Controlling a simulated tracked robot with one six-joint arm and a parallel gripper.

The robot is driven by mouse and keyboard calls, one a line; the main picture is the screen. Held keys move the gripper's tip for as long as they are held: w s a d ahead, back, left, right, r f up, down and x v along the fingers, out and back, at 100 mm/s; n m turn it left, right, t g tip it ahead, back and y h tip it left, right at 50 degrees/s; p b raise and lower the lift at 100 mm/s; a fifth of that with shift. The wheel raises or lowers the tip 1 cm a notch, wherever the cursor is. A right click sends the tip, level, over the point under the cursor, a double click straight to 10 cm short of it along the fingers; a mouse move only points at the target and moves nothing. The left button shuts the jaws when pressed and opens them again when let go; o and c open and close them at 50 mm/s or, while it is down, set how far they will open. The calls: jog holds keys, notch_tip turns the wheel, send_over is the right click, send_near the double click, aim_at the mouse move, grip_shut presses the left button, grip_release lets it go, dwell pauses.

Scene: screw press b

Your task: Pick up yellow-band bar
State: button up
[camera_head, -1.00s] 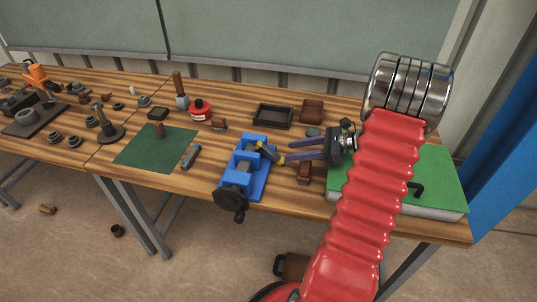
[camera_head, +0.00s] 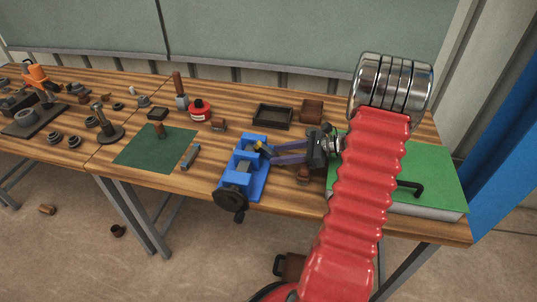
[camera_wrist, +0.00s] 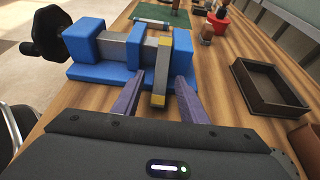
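The yellow-band bar (camera_wrist: 161,72) is a slim grey bar with a yellow band near each end. In the wrist view it stands lengthwise in front of the blue vise (camera_wrist: 177,40), close to its near jaw. In the head view, only a yellow end of the bar (camera_head: 259,146) shows at the vise (camera_head: 256,184); the fingers hide most of it. My gripper (camera_wrist: 160,77) is open, with one purple finger on each side of the bar and gaps visible. In the head view, my gripper (camera_head: 271,153) reaches in from the right. Whether the vise clamps the bar is unclear.
A dark open tray (camera_wrist: 268,88) stands right of my gripper in the wrist view. A green board (camera_head: 430,170) lies at the right.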

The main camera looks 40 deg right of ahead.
dwell(0.3)
grip_shut()
dwell(0.3)
